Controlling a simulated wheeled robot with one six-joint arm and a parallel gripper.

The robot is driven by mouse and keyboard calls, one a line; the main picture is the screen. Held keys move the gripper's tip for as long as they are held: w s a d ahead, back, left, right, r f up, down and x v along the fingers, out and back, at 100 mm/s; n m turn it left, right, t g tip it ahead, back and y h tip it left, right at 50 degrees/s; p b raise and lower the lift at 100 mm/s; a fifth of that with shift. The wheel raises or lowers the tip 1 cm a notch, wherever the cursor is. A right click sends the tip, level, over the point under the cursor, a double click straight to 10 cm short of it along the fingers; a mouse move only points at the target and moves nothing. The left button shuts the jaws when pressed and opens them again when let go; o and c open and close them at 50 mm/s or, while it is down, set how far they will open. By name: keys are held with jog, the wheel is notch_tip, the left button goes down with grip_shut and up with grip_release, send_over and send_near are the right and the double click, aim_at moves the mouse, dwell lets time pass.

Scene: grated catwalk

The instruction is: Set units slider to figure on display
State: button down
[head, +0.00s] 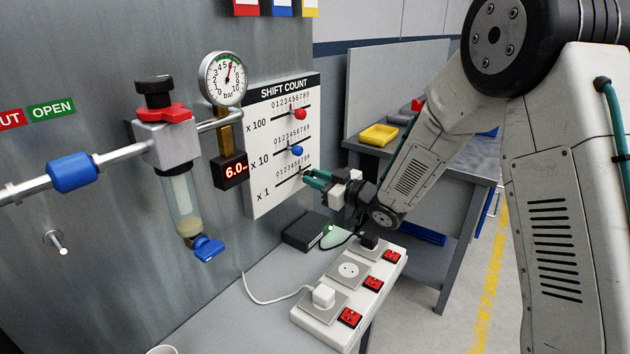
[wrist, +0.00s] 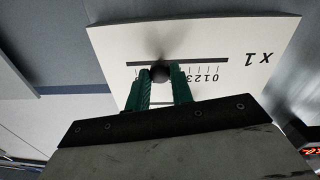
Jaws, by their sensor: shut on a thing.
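The SHIFT COUNT panel (head: 262,170) is on the grey wall, with three slider rows. The x 1 row is lowest; its dark round knob (wrist: 158,73) is between my green fingers in the wrist view. My gripper (head: 314,180) is shut on this knob. In the upside-down wrist view the knob sits left of the numerals 0 to 3, on the higher side of the scale (wrist: 203,78); a finger hides the numerals nearest it. In the head view my gripper hides the knob. The red-lit display (head: 235,171) reads 6.0 followed by a short dash.
The red x 100 knob (head: 300,114) and blue x 10 knob (head: 297,151) sit just above my gripper. A pressure gauge (head: 223,78) and pipe with valves are left. Below are a power strip (head: 345,285) and a black box (head: 304,231). A workbench (head: 440,165) stands behind my arm.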

jog(key=c, duration=1.2)
grip_release()
jog(key=v, duration=0.7)
jog(key=shift+s+d, duration=0.25)
jog(key=shift+d, duration=0.05)
